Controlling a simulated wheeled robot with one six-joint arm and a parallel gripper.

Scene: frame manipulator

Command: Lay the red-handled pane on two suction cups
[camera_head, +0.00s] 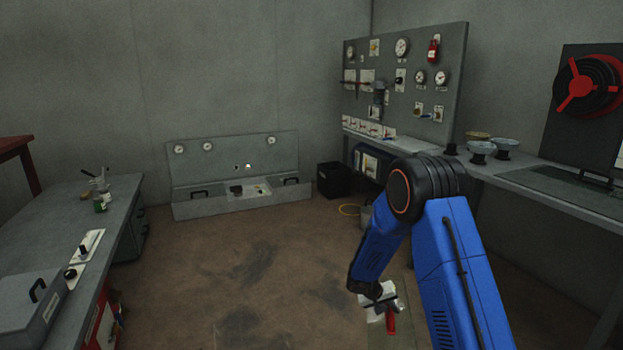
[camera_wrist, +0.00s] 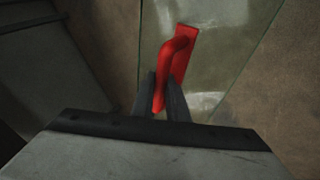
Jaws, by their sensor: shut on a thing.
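The pane (camera_wrist: 232,55) is a clear, greenish glass sheet with a red handle (camera_wrist: 178,55) fixed on it. My gripper (camera_wrist: 163,90) is shut on the red handle, with one dark finger on each side of it. In the head view the pane (camera_head: 385,312) shows low, in front of my blue arm, with its red handle (camera_head: 391,324); my gripper (camera_head: 380,303) is at it. Part of the pane is cut off or hidden in both views. I cannot tell if it touches the floor.
The right bench (camera_head: 570,200) carries a dark flat panel beside the cups. A gauge board (camera_head: 405,85) stands behind it. The left bench (camera_head: 60,235) borders open floor in the middle.

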